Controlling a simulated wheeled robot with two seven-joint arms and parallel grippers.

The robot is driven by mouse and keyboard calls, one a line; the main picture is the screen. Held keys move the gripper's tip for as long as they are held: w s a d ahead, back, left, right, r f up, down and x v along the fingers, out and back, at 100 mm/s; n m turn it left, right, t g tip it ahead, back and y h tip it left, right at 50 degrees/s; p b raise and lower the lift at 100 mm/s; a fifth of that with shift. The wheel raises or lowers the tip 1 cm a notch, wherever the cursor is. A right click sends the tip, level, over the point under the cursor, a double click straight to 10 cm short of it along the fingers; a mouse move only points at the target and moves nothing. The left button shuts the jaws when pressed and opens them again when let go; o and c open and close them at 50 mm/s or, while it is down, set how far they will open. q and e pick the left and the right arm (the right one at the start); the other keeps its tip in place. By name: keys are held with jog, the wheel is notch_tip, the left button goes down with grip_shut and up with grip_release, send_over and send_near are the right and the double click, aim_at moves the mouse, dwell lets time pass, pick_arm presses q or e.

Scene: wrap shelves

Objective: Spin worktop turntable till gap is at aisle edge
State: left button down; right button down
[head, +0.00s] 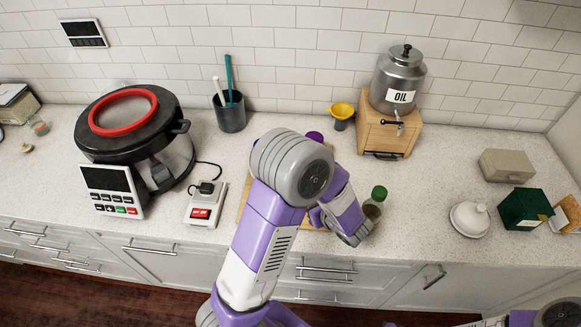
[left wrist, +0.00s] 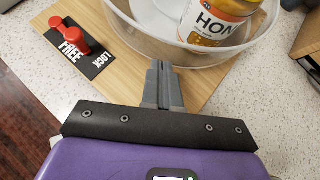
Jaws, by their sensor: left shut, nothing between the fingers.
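The worktop turntable is a clear round tray with a low wall (left wrist: 134,32), on a wooden board (left wrist: 205,82). A honey jar (left wrist: 215,22) with an orange label stands in it. On the board, a red knob (left wrist: 75,40) sits by a black FREE/LOCK plate (left wrist: 98,60); its setting is unclear. My left gripper (left wrist: 160,68) is shut and empty, tips close to the tray's near wall; I cannot tell whether they touch. I cannot make out the gap.
A green-capped bottle (head: 374,203) stands right of my left wrist. An oil dispenser (head: 398,85) on a wooden stand is behind.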

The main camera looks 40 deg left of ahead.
pick_arm(q)
jog(key=shift+w+a, duration=0.35)
jog(key=shift+a, duration=0.2)
dwell(0.4)
jog(key=shift+w+d, duration=0.3)
jog(key=shift+w, duration=0.2)
jog(key=shift+w+d, duration=0.3)
jog(key=shift+w, duration=0.3)
jog(key=shift+w+d, duration=0.15)
jog(key=shift+w, duration=0.45)
jog(key=shift+s+d, duration=0.15)
jog(key=shift+d, duration=0.35)
jog(key=shift+s+d, duration=0.15)
jog(key=shift+d, duration=0.45)
jog(key=shift+s+d, duration=0.15)
jog(key=shift+d, duration=0.45)
